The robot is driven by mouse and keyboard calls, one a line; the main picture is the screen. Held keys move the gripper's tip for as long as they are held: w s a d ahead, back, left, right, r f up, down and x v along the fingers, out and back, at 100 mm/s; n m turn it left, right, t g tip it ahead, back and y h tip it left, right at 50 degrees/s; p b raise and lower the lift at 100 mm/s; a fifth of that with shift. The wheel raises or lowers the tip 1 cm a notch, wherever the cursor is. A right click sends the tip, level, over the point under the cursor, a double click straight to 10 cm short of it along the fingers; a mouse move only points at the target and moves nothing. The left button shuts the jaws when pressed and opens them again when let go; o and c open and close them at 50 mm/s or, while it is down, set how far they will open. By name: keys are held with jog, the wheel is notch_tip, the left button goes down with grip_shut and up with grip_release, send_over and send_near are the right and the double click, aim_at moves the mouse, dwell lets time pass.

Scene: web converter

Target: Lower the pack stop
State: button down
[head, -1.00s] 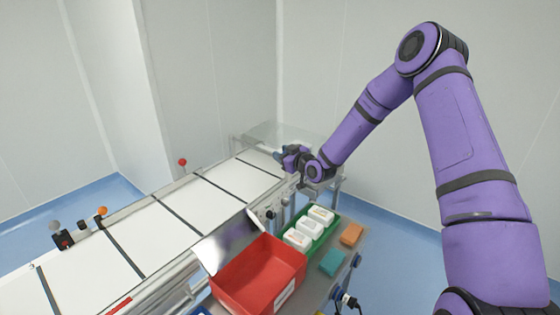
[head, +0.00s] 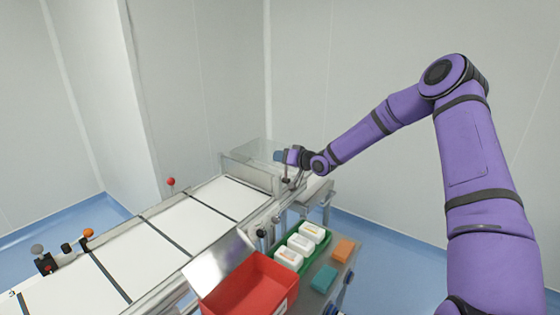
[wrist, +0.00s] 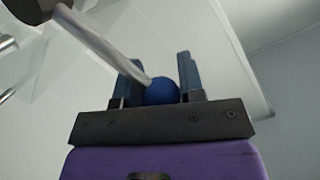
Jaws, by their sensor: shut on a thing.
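My gripper (head: 280,156) is at the far end of the conveyor, above its right side. In the wrist view, its two dark fingers (wrist: 158,74) are on either side of a blue ball knob (wrist: 161,92), and the gripper is shut on it. A pale metal rod (wrist: 104,45) runs from the knob to the upper left. It appears to be the pack stop's handle. A grey plate (head: 250,174) stands across the far end of the belt, with a clear panel (head: 258,152) behind it. How the rod joins the plate is hidden.
The white belt (head: 190,223) has dark cross bars. A red bin (head: 250,284), a green tray (head: 318,247) of white packs, and orange (head: 342,250) and teal (head: 323,279) blocks are nearer, right of the belt. A red ball knob (head: 171,181) stands on its left side.

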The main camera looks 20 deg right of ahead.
jog(key=shift+d+f+m, duration=0.1)
jog(key=shift+f+m, duration=0.1)
jog(key=shift+m, duration=0.1)
jog(key=c, duration=0.8)
grip_release()
jog(key=shift+o, duration=0.2)
jog(key=shift+r, duration=0.1)
jog(key=shift+d, duration=0.1)
jog(key=v, duration=1)
jog(key=shift+s+d, duration=0.15)
jog(key=shift+s, duration=0.1)
